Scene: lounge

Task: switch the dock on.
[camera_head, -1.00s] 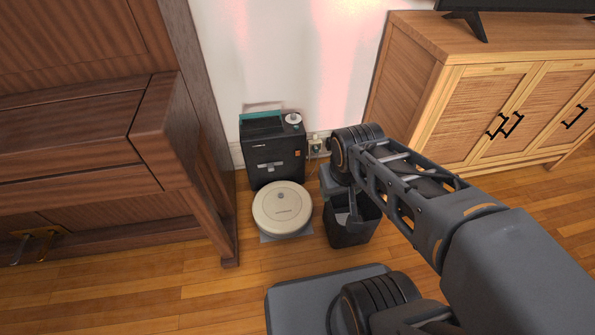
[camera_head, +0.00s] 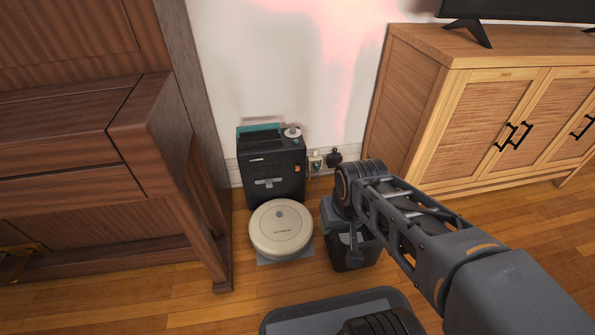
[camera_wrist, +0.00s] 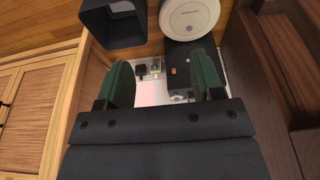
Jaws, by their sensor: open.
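The dock (camera_head: 272,190) is a black upright box with a teal top part, standing against the wall. An orange switch (camera_head: 297,168) is on the upper right of its front, and a white knob (camera_head: 293,133) is on top. In the wrist view, upside down, the dock (camera_wrist: 184,52) and its orange switch (camera_wrist: 174,71) show beyond my gripper (camera_wrist: 164,64). Its two green fingers are apart with nothing between them. It is clear of the dock. The switch's position is too small to tell.
A round cream robot vacuum (camera_head: 281,229) sits in front of the dock. A dark open bin (camera_head: 348,258) stands to its right, partly behind my arm. Plugs and sockets (camera_head: 316,162) are on the wall. A brown wooden piece (camera_head: 150,130) is left, a cabinet (camera_head: 480,110) right.

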